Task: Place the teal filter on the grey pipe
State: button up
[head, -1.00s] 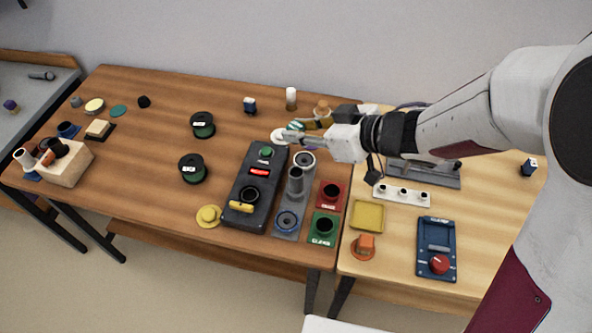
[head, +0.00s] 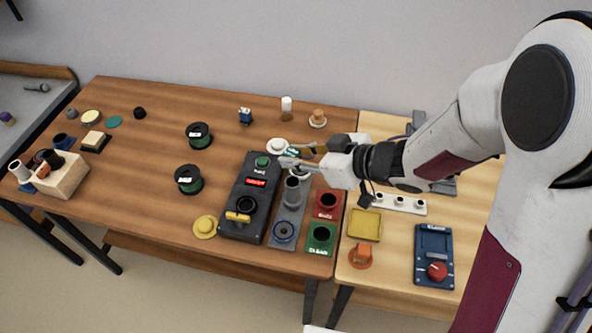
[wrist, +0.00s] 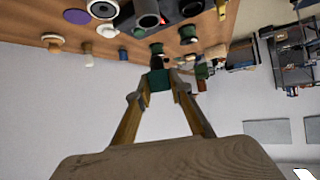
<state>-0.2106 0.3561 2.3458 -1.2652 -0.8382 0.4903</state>
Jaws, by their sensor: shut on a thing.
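My gripper (head: 287,158) is shut on the teal filter (wrist: 160,80), which shows as a dark teal block between the fingertips in the wrist view. In the head view only a small teal patch of the filter (head: 292,152) shows by the fingers. The grey pipe (head: 291,191) stands upright on a grey plate (head: 287,213) just in front of my fingertips in the head view. The filter appears apart from the pipe; its height above it is hard to tell. My fingers and wrist hide part of the plate's far end.
A dark control box (head: 248,196) stands left of the grey plate. Red (head: 326,204) and green (head: 321,238) socket blocks stand to its right. A white disc (head: 277,145) lies behind. A separate flat teal disc (head: 114,121) lies far left. The brown table's middle left is mostly clear.

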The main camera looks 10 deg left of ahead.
jog(key=shift+f, duration=0.6)
jog(key=shift+f, duration=2.1)
jog(key=shift+f, duration=0.1)
jog(key=o, duration=1)
jog(key=v, duration=1.2)
